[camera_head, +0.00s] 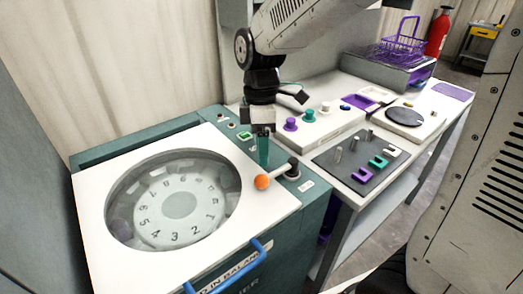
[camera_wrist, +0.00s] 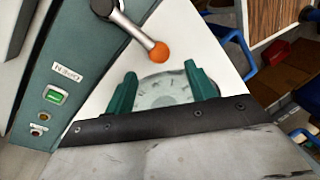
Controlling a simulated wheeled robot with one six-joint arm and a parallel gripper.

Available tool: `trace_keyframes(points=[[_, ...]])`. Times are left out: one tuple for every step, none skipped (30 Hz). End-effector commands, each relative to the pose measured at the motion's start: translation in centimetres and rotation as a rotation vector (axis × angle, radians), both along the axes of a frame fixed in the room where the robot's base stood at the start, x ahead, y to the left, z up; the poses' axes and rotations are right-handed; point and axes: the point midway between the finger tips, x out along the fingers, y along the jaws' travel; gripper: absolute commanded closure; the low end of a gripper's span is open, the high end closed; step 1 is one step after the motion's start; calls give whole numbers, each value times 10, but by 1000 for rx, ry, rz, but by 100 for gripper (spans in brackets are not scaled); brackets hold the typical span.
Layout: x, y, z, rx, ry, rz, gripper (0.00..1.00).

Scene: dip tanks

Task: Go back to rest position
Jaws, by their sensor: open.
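My gripper (camera_head: 262,150) points down above the right edge of the teal machine, close to the lever with the orange ball knob (camera_head: 262,182). In the wrist view my gripper (camera_wrist: 165,88) has its two green fingers spread apart with nothing between them. The orange knob (camera_wrist: 159,52) lies beyond the fingertips there, apart from them. The machine's white lid (camera_head: 100,215) has a round window, and a numbered dial (camera_head: 180,205) shows through it. In the wrist view part of the dial (camera_wrist: 165,92) appears between the fingers.
A blue handle (camera_head: 228,268) is on the lid's front. To the right, a bench carries a dark plate (camera_head: 362,160) with purple, green and white pieces, a white block with knobs (camera_head: 290,140), a round black plate (camera_head: 404,117) and a purple wire basket (camera_head: 403,45). A red extinguisher (camera_head: 437,32) stands behind.

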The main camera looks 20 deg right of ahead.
Motion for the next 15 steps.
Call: trace_keyframes(points=[[0,0,0,0,0,0,45],[0,0,0,0,0,0,45],[0,0,0,0,0,0,45],[0,0,0,0,0,0,45],[0,0,0,0,0,0,45],[0,0,0,0,0,0,45],[0,0,0,-1,0,-3,45],[0,0,0,-2,1,-11,45],[0,0,0,-5,1,-26,45],[0,0,0,-9,3,-46,45],[-1,0,0,-15,6,-69,45],[-2,-1,-1,-24,12,-109,45],[-4,-2,-2,-34,20,-143,45],[-7,-3,-4,-46,31,-181,45],[-13,-4,-6,-63,40,-238,45]])
